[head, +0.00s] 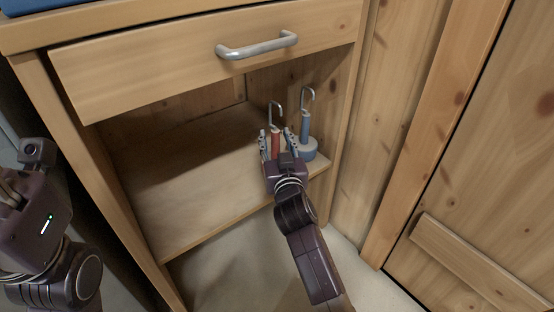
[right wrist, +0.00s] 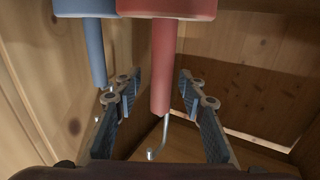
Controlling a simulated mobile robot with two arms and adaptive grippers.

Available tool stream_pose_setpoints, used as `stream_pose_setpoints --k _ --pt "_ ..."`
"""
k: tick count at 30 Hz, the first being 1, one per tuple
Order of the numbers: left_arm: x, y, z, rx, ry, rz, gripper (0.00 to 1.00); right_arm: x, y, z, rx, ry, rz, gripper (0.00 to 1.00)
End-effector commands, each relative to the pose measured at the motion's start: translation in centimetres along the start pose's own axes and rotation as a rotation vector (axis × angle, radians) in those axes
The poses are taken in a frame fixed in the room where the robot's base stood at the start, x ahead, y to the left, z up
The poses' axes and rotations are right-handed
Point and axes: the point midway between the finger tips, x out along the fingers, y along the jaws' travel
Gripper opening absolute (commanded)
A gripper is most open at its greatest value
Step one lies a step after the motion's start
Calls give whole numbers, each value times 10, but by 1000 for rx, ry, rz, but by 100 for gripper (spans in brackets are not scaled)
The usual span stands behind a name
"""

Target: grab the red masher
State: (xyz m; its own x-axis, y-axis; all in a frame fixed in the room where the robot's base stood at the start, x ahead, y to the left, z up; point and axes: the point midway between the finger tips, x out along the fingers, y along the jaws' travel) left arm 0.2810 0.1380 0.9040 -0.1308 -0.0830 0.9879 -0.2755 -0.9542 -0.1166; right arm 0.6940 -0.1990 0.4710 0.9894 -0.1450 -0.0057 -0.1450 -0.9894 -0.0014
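The red masher (head: 275,144) stands upright on the cabinet shelf, with a metal hook at the top of its handle. My right gripper (head: 277,138) is open, one finger on each side of the red handle. In the right wrist view the red masher (right wrist: 161,68) hangs between the open fingers (right wrist: 168,98), with visible gaps to both; its picture is upside down there. In the head view its base is hidden by my gripper. My left wrist (head: 35,215) is at the left edge; its fingers are not clear.
A blue masher (head: 305,128) stands just right of the red one, also in the right wrist view (right wrist: 95,50). A closed drawer (head: 210,60) with a metal handle (head: 257,46) is above. The shelf (head: 190,180) is bare to the left; the cabinet's side wall is close on the right.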

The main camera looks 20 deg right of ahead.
Motion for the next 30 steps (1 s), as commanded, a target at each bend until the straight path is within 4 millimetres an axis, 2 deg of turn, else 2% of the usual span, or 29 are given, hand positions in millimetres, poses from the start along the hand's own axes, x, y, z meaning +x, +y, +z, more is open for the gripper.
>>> stream_pose_setpoints --k 4,14,30 --pt "1 0 -1 0 3 0 36 0 0 -1 0 1 0 36" --pt "0 0 -2 -1 0 -2 36 0 0 -1 -1 0 0 0" --pt "1 -1 0 0 -4 -2 36 0 0 -4 -1 3 -1 0"
